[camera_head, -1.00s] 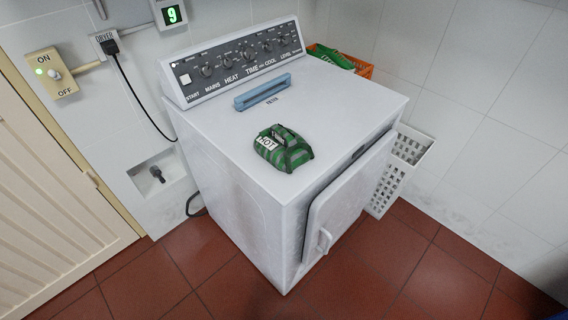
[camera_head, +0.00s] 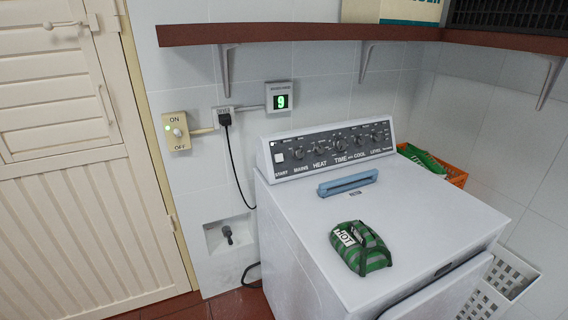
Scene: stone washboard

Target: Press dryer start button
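The white dryer (camera_head: 300,222) stands against the tiled wall, its dark control panel (camera_head: 330,149) along the back of its top. The start button (camera_head: 279,158) is a small white square at the panel's left end, above the word START. A small white light or mark shows just above it. Knobs labelled MAINS, HEAT, TIME, COOL and LEVEL sit to its right. The ON/OFF wall switch (camera_head: 177,132) shows a green light. A display (camera_head: 279,101) reads a green 9. Neither of my grippers is in view.
A green striped bag-like item (camera_head: 361,250) and a blue filter handle (camera_head: 347,184) are on the dryer top. A brown shelf (camera_head: 300,33) hangs above. An orange crate (camera_head: 457,178) and a white basket (camera_head: 512,276) are at right. A closed cream door (camera_head: 70,170) is at left.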

